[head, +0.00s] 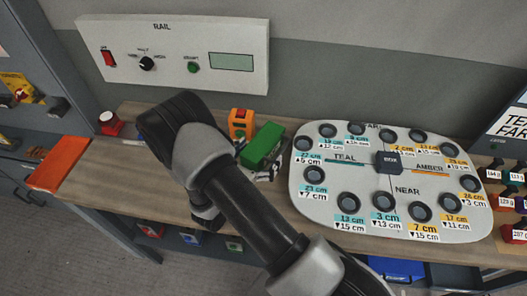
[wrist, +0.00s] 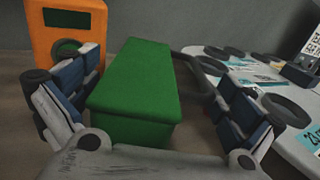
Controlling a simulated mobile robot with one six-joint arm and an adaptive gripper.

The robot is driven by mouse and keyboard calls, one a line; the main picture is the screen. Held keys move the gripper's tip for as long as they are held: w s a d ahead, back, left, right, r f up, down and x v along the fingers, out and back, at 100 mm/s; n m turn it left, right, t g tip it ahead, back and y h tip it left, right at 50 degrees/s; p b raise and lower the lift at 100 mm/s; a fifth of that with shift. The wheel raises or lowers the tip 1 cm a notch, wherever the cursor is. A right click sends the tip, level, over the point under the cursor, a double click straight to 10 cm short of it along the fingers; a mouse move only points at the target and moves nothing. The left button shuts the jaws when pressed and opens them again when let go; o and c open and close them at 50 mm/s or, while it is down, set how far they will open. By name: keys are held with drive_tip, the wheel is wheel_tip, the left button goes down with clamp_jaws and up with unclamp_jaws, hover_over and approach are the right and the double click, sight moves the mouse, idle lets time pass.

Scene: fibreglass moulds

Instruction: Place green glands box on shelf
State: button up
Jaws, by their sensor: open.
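The green box (head: 262,146) lies on the wooden bench, just left of the white oval board. In the wrist view the green box (wrist: 135,95) lies lengthwise between the two fingers of my gripper (wrist: 157,80). The fingers stand apart, one on each side of the box, with a visible gap on the right side. The left finger is close to the box; I cannot tell whether it touches. In the head view my arm hides much of the gripper (head: 262,173). Which shelf the task means is not clear from these views.
An orange box (head: 240,122) stands right behind and left of the green box. The oval board (head: 390,232) with several dark round sockets fills the bench to the right. A control panel (head: 225,30) is on the wall. Small coloured boxes (head: 190,238) show below the bench.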

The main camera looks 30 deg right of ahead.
drive_tip(key=shift+w+d, duration=0.1)
drive_tip(key=shift+d, duration=0.05)
drive_tip(key=shift+c, duration=0.4)
drive_tip(key=c, duration=1.1)
